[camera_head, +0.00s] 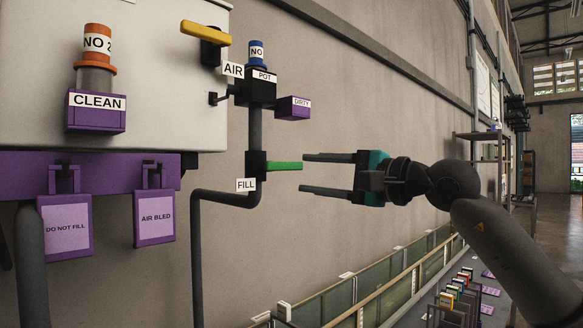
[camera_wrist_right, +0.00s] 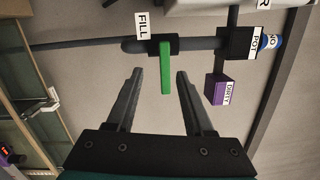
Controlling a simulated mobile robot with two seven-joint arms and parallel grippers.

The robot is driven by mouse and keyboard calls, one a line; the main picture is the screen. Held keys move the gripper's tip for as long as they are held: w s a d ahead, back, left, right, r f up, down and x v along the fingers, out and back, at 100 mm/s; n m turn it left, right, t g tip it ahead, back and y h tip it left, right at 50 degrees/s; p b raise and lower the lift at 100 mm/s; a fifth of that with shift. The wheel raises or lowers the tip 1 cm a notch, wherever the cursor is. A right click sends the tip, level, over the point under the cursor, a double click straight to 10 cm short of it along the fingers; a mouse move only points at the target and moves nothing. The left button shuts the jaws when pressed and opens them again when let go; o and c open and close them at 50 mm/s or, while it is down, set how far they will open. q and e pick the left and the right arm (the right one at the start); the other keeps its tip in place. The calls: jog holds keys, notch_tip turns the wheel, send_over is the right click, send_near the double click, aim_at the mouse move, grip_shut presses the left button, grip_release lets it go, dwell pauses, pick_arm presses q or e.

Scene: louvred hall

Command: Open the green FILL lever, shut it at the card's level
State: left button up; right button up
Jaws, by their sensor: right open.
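The green FILL lever (camera_head: 284,166) sticks out to the right from a black valve body (camera_head: 256,165) on a dark vertical pipe, with a white FILL label (camera_head: 246,185) below left. My right gripper (camera_head: 304,174) is open, its two fingers pointing left at the lever's free end. In the right wrist view the lever (camera_wrist_right: 166,68) shows ahead, between the lines of the open fingers (camera_wrist_right: 159,75), and nothing is gripped. Two purple-framed cards hang at left, reading DO NOT FILL (camera_head: 66,228) and AIR BLED (camera_head: 155,217). My left gripper is not in view.
Above the lever are a black POT block (camera_head: 262,92), a purple DIRTY box (camera_head: 293,107) and a yellow handle (camera_head: 205,31) by the AIR label (camera_head: 232,70). A pale cabinet (camera_head: 150,60) stands at left. Rails and coloured items (camera_head: 460,285) lie below right.

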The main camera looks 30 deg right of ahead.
aim_at(294, 166)
jog(key=w+p, duration=0.2)
jog(key=w+r+h+p, duration=0.1)
jog(key=w, duration=0.1)
jog(key=w+h+p, duration=0.1)
jog(key=w+p, duration=0.1)
jog(key=w, duration=0.1)
jog(key=shift+d+r+p, duration=0.25)
jog(key=shift+p, duration=0.05)
jog(key=shift+w+f, duration=0.15)
jog(key=shift+w, duration=0.25)
jog(key=shift+w+a+p, duration=0.35)
jog(key=shift+w+p, duration=0.2)
jog(key=shift+w, duration=0.05)
grip_shut()
